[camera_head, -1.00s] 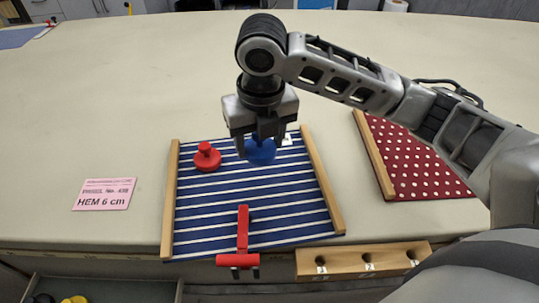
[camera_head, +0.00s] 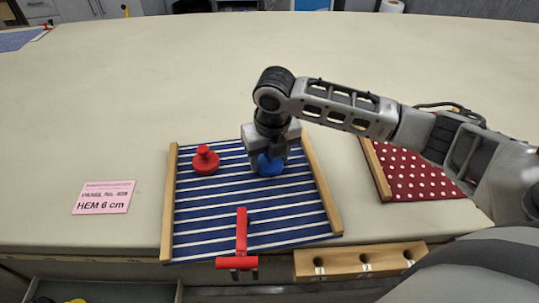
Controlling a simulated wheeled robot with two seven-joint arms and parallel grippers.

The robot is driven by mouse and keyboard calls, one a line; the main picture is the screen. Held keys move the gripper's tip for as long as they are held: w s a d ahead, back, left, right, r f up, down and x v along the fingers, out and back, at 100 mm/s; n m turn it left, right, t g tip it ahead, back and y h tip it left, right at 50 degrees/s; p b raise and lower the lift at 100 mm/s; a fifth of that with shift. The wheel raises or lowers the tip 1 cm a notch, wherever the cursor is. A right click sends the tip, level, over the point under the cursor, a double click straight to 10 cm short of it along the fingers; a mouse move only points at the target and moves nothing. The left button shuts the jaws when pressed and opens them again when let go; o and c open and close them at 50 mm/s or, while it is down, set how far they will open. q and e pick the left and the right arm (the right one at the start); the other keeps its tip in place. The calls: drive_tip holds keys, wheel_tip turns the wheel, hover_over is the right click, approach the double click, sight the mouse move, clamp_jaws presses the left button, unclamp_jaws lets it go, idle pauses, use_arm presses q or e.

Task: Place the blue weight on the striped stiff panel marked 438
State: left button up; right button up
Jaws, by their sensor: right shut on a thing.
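The blue weight (camera_head: 269,166) is at the upper right part of the striped panel (camera_head: 245,206), which is navy with white stripes and wooden side bars. My right gripper (camera_head: 268,157) is above the weight and shut on its top. The weight's top is hidden by the fingers. It looks at or very close to the panel surface; I cannot tell whether it touches. A pink card (camera_head: 104,197) left of the panel reads "HEM 6 cm" and a panel number that looks like 438. My left gripper is not in view.
A red weight (camera_head: 205,160) stands on the panel's upper left. A red clamp (camera_head: 241,245) sits at the front edge. A wooden block with numbered holes (camera_head: 345,263) is at the front right. A red dotted panel (camera_head: 410,168) lies right, partly behind my arm.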

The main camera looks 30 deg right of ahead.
sight(272, 166)
drive_tip(key=o, duration=1.3)
drive_tip(key=shift+f, duration=0.1)
drive_tip(key=r, duration=0.4)
drive_tip(key=s+r, duration=0.1)
drive_tip(key=r, duration=0.7)
drive_tip(key=shift+s+a+r+b, duration=0.1)
drive_tip(key=shift+s+r+b, duration=0.05)
drive_tip(key=shift+s+b, duration=0.15)
